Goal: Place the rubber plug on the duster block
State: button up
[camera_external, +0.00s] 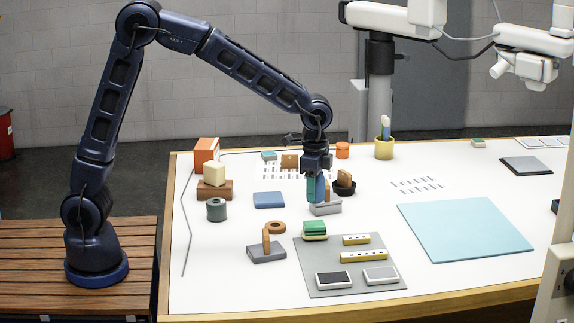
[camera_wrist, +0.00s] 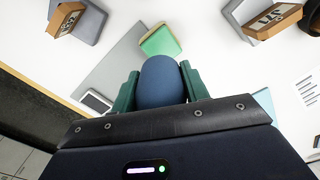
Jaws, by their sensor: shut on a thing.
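My gripper (camera_external: 317,195) is shut on a dark blue rounded piece, which I take as the rubber plug (camera_wrist: 162,80). In the wrist view the plug sits between the two green fingers. In the outside view the plug (camera_external: 320,188) is partly hidden by a finger. The gripper points down over the middle of the table. A green block with a cream layer, which I take as the duster block (camera_external: 314,229), lies at the back left corner of a grey mat (camera_external: 318,284). It also shows ahead of the plug in the wrist view (camera_wrist: 160,41). The plug is apart from it.
Another grey block (camera_external: 326,208) stands close by the gripper. The mat bears yellow strips and white-framed pieces. A light blue sheet (camera_external: 463,230) lies clear at right.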

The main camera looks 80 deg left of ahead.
jog(key=shift+f, duration=2.75)
jog(key=shift+f, duration=0.5)
jog(key=o, duration=1)
jog(key=shift+c, duration=0.2)
jog(key=shift+r, duration=0.1)
